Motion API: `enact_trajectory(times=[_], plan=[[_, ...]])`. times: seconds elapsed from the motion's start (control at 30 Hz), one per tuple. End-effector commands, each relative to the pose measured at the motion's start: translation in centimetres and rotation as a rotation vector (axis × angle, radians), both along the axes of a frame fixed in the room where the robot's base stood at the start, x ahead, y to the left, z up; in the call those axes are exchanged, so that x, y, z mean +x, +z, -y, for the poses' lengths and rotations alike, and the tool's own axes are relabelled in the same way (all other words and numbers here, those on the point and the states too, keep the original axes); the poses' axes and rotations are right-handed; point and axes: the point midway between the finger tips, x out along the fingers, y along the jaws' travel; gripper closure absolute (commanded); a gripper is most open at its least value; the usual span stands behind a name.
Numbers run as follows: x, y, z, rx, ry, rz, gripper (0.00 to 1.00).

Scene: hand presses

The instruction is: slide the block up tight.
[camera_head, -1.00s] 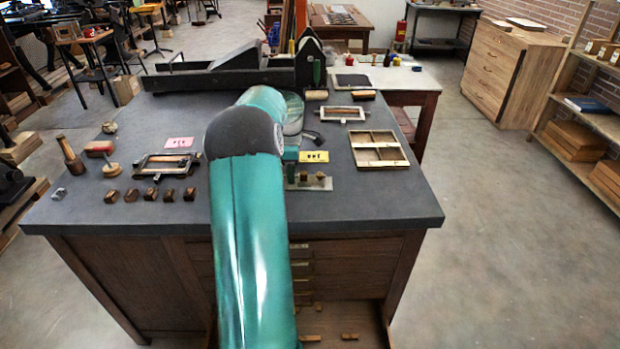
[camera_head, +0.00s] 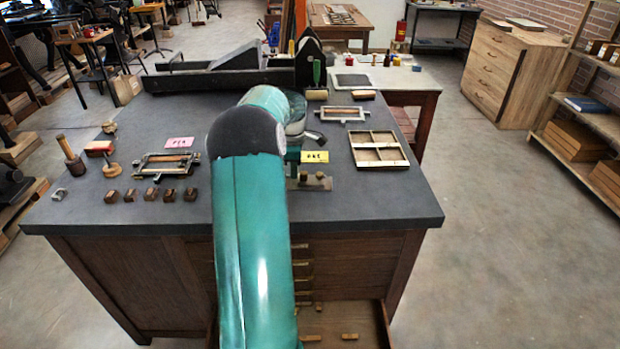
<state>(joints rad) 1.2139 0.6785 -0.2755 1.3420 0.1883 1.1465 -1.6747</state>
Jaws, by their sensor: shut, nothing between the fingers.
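A flat metal holder (camera_head: 323,186) lies near the front edge of the dark bench top, right of my forearm. My gripper (camera_head: 292,170) points down at the holder's left end, beside the left block. It is shut and holds nothing. My teal arm covers most of it and the holder's left part, so I cannot tell whether it touches the left block.
Several dark blocks (camera_head: 151,194) line the left front, before a metal frame (camera_head: 170,163). The right front of the bench (camera_head: 390,203) is clear.

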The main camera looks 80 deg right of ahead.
Motion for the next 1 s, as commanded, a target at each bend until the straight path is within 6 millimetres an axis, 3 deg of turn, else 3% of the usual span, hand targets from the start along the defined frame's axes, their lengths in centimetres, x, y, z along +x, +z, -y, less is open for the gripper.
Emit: enact_trajectory(times=[1.0], plan=[[-5.6, 0.0, 0.9, 0.0, -0.004, -0.002, 1.0]])
